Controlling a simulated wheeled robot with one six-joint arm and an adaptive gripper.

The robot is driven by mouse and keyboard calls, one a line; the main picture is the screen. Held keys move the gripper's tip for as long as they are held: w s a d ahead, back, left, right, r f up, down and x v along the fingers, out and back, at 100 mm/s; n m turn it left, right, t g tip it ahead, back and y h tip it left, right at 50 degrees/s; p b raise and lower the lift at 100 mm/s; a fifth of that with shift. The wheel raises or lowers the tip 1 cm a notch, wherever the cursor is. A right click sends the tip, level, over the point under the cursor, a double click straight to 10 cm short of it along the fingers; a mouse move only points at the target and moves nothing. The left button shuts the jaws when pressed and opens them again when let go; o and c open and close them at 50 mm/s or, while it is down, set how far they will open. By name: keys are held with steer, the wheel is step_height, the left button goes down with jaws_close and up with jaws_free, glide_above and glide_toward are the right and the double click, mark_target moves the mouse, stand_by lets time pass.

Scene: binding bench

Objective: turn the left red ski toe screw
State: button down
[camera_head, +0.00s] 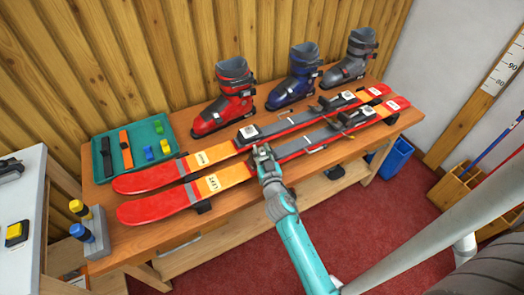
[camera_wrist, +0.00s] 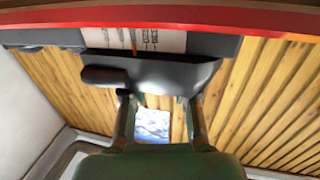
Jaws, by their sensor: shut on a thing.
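The left red ski (camera_head: 160,207), with an orange panel marked "LEFT", lies along the bench's front side. The other red ski (camera_head: 150,177) lies parallel behind it. My gripper (camera_head: 263,152) is at the left ski's toe binding and covers most of it in the head view. In the wrist view, my gripper's (camera_wrist: 157,99) two fingers stand apart with their tips at the dark toe piece (camera_wrist: 160,75). The jaws are shut on this toe piece. The toe screw itself cannot be made out; it is hidden or too small.
Red, blue and grey ski boots (camera_head: 232,100) stand along the wooden bench's (camera_head: 205,225) back. A teal tray (camera_head: 157,128) with straps and small blocks is at the left. Two bottles (camera_head: 88,225) stand in a grey holder at the left edge. The bench front is clear.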

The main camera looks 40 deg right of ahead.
stand_by(0.8)
steer(key=c, duration=0.9)
jaws_free()
steer(key=shift+r, duration=0.1)
steer(key=v, duration=1.2)
steer(key=shift+s+d, duration=0.1)
steer(key=shift+s, duration=0.05)
